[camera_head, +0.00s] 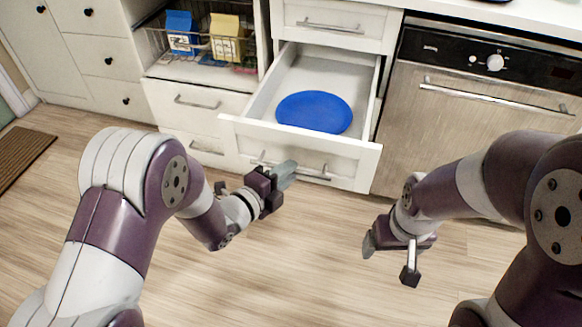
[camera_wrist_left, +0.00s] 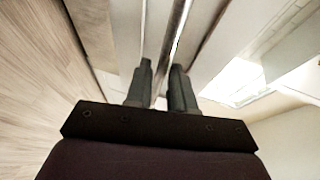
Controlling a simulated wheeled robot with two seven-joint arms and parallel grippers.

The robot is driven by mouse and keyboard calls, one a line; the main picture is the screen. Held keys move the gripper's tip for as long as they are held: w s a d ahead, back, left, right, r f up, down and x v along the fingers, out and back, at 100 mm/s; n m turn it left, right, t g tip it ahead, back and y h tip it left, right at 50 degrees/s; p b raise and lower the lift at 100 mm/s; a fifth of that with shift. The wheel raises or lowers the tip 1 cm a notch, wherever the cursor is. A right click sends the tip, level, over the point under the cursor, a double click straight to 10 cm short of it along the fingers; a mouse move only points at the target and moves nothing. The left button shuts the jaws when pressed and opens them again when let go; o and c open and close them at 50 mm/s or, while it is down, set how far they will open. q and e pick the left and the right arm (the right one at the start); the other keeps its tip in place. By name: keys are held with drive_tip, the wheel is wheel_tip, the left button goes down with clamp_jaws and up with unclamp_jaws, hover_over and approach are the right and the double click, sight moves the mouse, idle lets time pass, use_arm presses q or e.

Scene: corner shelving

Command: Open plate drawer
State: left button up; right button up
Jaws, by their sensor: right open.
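The plate drawer (camera_head: 234,133) is pulled out of the white cabinet, with a blue plate (camera_head: 314,112) lying inside. Its metal bar handle (camera_head: 318,177) runs across the drawer front. My left gripper (camera_head: 284,174) is at this handle, covering part of it. In the left wrist view the handle (camera_wrist_left: 178,30) runs between the two close-set fingers of my left gripper (camera_wrist_left: 160,80), which look shut on it. My right gripper (camera_head: 390,259) is open and empty above the floor, to the right of the drawer front.
A dishwasher (camera_head: 460,125) with a bar handle stands right of the drawer. A closed drawer (camera_head: 335,22) is above. Left are closed drawers (camera_head: 192,117) and a wire basket (camera_head: 152,43) with blue and yellow cartons. The wooden floor (camera_head: 290,270) in front is clear.

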use_arm(q)
drive_tip(key=p+v, duration=0.2)
drive_tip(key=v, duration=0.8)
drive_tip(key=shift+s+a, duration=0.15)
drive_tip(key=shift+s, duration=0.2)
